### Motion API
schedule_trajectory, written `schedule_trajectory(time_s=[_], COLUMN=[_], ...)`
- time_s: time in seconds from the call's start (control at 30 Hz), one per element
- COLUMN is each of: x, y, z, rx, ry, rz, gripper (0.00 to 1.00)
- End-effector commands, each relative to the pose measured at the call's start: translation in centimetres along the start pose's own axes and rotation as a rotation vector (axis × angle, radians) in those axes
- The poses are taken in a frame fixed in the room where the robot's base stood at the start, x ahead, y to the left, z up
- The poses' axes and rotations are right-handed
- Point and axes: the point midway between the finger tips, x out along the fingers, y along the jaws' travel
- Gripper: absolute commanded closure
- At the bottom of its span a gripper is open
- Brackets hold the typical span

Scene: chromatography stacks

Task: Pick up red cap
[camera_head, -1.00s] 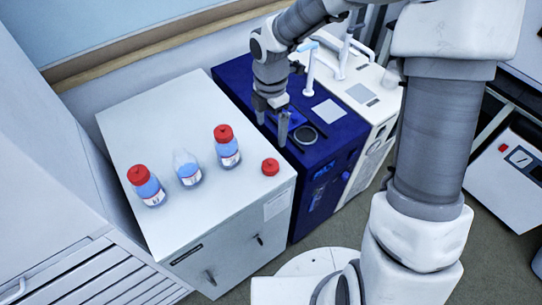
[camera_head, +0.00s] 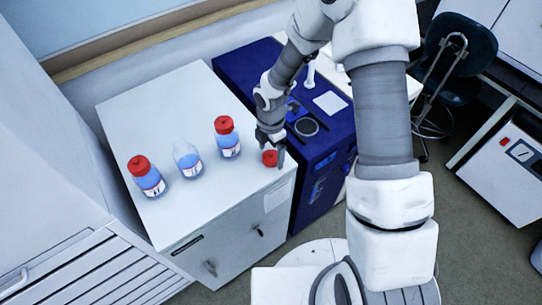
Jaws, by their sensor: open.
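The loose red cap (camera_head: 269,158) lies on the white cabinet top (camera_head: 215,205), near its right front edge. My gripper (camera_head: 272,160) is open and pointing down at the cap, with a finger seen close to the cap's right side. Whether the fingers touch the cap, I cannot tell. An uncapped clear bottle (camera_head: 188,161) with blue liquid stands to the left of the cap.
Two bottles with blue liquid and red caps stand on the same top, one at the left (camera_head: 147,177) and one near the gripper (camera_head: 227,139). A dark blue instrument (camera_head: 322,150) stands right of the cabinet. The front of the cabinet top is clear.

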Motion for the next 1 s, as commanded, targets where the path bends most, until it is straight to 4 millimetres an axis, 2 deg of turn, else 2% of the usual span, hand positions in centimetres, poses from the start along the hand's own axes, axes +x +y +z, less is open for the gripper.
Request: schedule_trajectory(time_s=[0.1,0.37,0.83,0.87,1.0], x=[1.06,1.25,1.23,1.23,1.23], y=[-0.01,0.04,0.01,0.01,0.02], z=[0.01,0.04,0.03,0.03,0.03], rx=[-0.001,0.0,0.0,0.0,0.0], ry=[-0.001,-0.001,-0.001,-0.001,-0.001], rz=[-0.001,0.001,0.001,0.001,0.001], gripper=[0.02,0.02,0.85,0.89,0.89])
